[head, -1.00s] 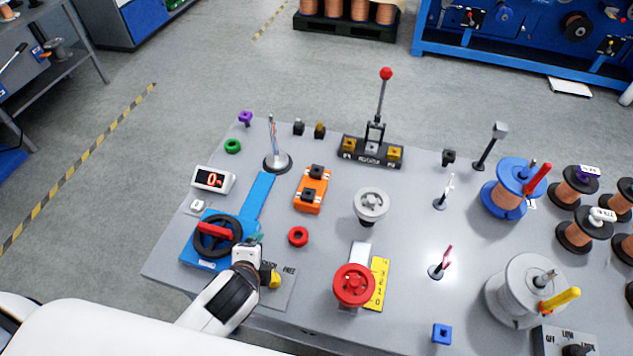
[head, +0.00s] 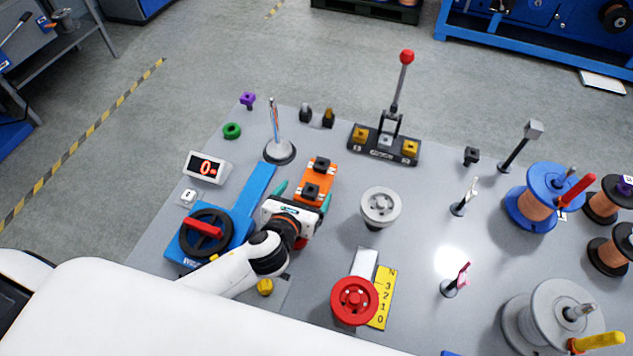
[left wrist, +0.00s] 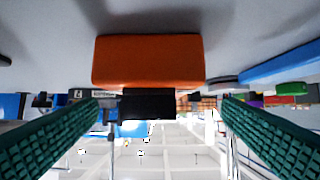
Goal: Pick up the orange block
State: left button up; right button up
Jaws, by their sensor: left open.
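The orange block (head: 318,178) lies on the grey table in the head view, with black parts on its top. My left gripper (head: 302,198) is open at the block's near end, with one green finger to the left and one to the right. In the left wrist view the orange block (left wrist: 148,62) is straight ahead, between the lines of the two open green fingers (left wrist: 160,135). The gripper looks empty. Whether the fingertips overlap the block's sides is hard to tell. My right gripper does not show.
A blue fixture with a black wheel (head: 205,233) lies left of my gripper. A round metal stand (head: 279,151) is behind left. A black base with a lever (head: 384,143) stands behind right, and a grey pulley (head: 380,206) stands right of the block. Free table lies between block and pulley.

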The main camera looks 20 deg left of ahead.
aim_at(311, 191)
pick_arm(q)
jog(key=x, duration=0.5)
jog(key=shift+w+d+f, duration=0.15)
jog(key=shift+d+f, duration=0.2)
jog(key=shift+f, duration=0.15)
jog(key=shift+c, duration=0.3)
jog(key=c, duration=1.2)
jog(key=shift+r, duration=0.15)
jog(key=shift+c, duration=0.5)
